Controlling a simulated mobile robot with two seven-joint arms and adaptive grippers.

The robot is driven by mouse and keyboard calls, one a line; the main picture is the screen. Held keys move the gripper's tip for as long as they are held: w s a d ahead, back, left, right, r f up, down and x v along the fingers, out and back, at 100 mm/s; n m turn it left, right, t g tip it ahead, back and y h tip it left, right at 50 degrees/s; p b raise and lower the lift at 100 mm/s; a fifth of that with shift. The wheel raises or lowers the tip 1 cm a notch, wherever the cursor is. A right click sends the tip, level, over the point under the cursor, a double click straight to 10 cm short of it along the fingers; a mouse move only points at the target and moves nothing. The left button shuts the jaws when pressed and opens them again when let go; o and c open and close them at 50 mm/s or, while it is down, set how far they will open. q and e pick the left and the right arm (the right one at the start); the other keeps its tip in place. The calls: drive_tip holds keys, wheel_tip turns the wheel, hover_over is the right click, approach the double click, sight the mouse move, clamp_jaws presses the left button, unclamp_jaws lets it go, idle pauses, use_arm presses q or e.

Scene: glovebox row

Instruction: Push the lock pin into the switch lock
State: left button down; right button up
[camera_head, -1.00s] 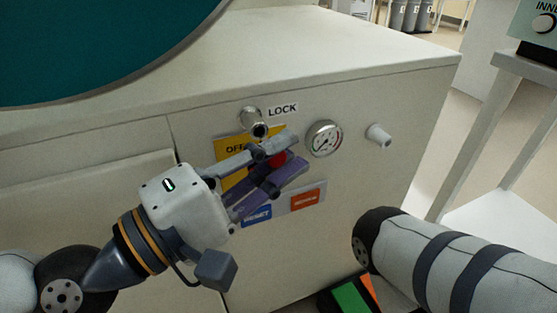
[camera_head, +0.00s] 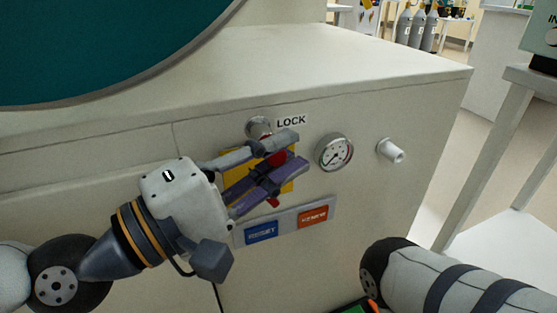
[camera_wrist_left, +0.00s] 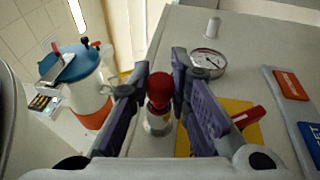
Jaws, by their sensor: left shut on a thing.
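My left gripper (camera_head: 292,152) is in front of the cabinet panel, its fingers shut on the lock pin. The pin's red knob (camera_wrist_left: 159,90) shows between the fingertips in the left wrist view; a small part of red shows between them in the head view (camera_head: 276,158). The silver switch lock (camera_head: 258,126) sits beside the LOCK label, just above the fingers, which hide its lower part. In the wrist view silver metal shows below the knob; I cannot tell whether the pin is inside the lock. My right gripper is out of view.
A yellow switch plate (camera_wrist_left: 243,108) with a red handle (camera_wrist_left: 248,117) lies behind the fingers. A pressure gauge (camera_head: 334,152) and a white nozzle (camera_head: 391,150) stand to the right. Blue and orange buttons (camera_head: 261,232) (camera_head: 313,216) sit below. My right forearm is at lower right.

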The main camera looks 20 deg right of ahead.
use_arm(q)
drive_tip(key=shift+w, duration=0.1)
drive_tip(key=c, duration=1.4)
unclamp_jaws()
drive_tip(key=v, duration=1.2)
